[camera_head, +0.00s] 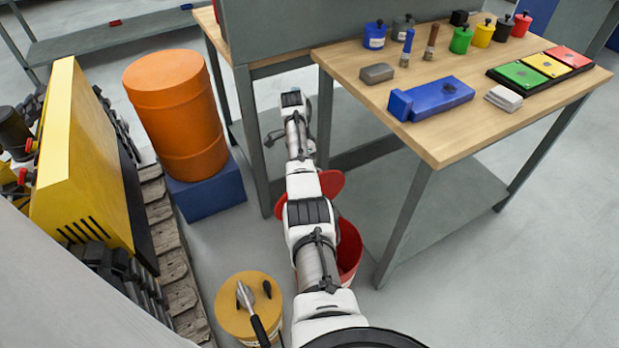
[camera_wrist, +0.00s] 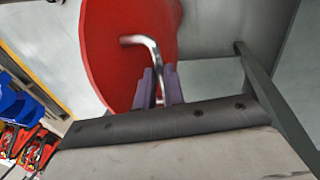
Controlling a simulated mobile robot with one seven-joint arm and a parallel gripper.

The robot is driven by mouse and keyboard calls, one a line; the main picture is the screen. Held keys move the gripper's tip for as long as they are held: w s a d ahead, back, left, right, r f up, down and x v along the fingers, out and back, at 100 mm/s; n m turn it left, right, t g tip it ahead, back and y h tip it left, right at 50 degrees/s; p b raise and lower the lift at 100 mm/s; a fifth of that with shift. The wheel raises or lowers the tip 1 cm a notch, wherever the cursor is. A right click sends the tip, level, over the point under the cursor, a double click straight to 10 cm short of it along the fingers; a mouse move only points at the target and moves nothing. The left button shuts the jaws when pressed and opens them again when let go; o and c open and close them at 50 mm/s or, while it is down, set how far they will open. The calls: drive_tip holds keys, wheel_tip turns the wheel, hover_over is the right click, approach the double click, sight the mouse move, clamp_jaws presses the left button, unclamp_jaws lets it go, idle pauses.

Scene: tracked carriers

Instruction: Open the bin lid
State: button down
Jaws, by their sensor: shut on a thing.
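The red bin (camera_head: 350,250) stands on the floor beside the workbench, partly hidden behind my arm in the head view. Its round red lid (camera_head: 331,184) is raised and tilted above the bin's rim, also partly hidden by my arm. In the wrist view the lid (camera_wrist: 120,50) fills the upper left, with a bent metal handle (camera_wrist: 140,41) in front of it. My gripper (camera_wrist: 160,84), with purple fingers, is shut on the handle's straight part. The gripper itself is hidden in the head view.
A wooden workbench (camera_head: 450,137) with several tools and pots stands right of the bin. An orange drum (camera_head: 175,110) on a blue block (camera_head: 207,192) and a yellow tracked carrier (camera_head: 80,155) stand left. A yellow round-topped stand (camera_head: 238,318) holds a tool in front.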

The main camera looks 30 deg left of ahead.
drive_tip(key=shift+w+a+f+g+h+b, duration=0.1)
drive_tip(key=shift+a+f+g+h+b, duration=0.2)
drive_tip(key=shift+b, duration=0.4)
drive_tip(key=shift+w+a+f+h+b, duration=0.1)
drive_tip(key=shift+a+f+b, duration=0.2)
drive_tip(key=shift+f+b, duration=0.25)
drive_tip(key=shift+r, duration=0.2)
drive_tip(key=c, duration=1.5)
unclamp_jaws()
drive_tip(key=shift+w+a+f, duration=0.1)
drive_tip(key=shift+w, duration=0.05)
drive_tip(key=shift+r, duration=0.25)
drive_tip(key=shift+r, duration=0.1)
wheel_tip(320, 180, up, 20)
drive_tip(key=p, duration=1.7)
